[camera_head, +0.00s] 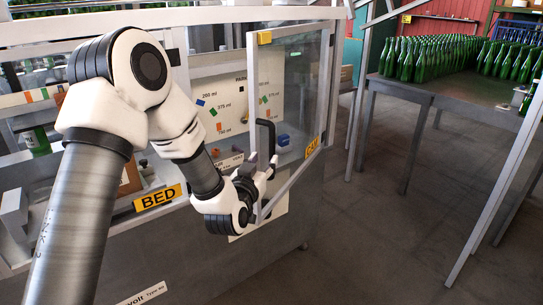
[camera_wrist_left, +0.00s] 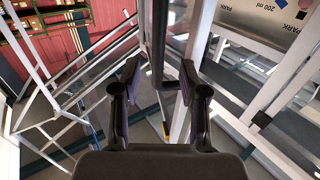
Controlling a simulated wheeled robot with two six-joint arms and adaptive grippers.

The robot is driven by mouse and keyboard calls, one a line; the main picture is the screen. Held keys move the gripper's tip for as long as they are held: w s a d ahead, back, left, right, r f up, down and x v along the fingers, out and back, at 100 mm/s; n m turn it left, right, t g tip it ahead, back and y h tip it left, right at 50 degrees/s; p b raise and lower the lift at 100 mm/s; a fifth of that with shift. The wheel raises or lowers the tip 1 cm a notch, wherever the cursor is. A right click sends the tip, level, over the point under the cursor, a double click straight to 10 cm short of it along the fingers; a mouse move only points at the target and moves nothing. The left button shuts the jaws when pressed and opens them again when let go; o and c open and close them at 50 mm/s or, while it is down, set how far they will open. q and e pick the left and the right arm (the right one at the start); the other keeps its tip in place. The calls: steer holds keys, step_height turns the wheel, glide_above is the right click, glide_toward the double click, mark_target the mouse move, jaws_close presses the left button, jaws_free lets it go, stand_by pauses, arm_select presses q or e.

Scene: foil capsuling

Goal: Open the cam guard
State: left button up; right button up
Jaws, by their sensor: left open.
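The cam guard (camera_head: 290,97) is a clear panel in a pale frame, with a yellow CAM label (camera_head: 312,148) at its lower right. It stands at an angle to the machine front, its handle edge out towards me, so it looks partly open. Its dark upright handle (camera_head: 271,134) is on the near edge. My left gripper (camera_head: 264,168) is at the handle's lower part. In the left wrist view my open fingers (camera_wrist_left: 160,82) stand either side of the black handle bar (camera_wrist_left: 158,40). Contact with it cannot be told. My right gripper is not in view.
A yellow BED label (camera_head: 158,197) is on the machine front. A board (camera_head: 218,95) with coloured size marks stands inside. Green bottles (camera_head: 425,60) crowd a metal table (camera_head: 455,92) at the right. The floor (camera_head: 385,225) between is clear.

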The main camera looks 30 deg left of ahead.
mark_target(271, 152)
arm_select(q)
steer(key=p+x, duration=0.1)
steer(key=x, duration=0.6)
steer(key=shift+w+f+p, duration=0.2)
steer(key=shift+w+p, duration=0.05)
steer(key=shift+p, duration=0.15)
jaws_close()
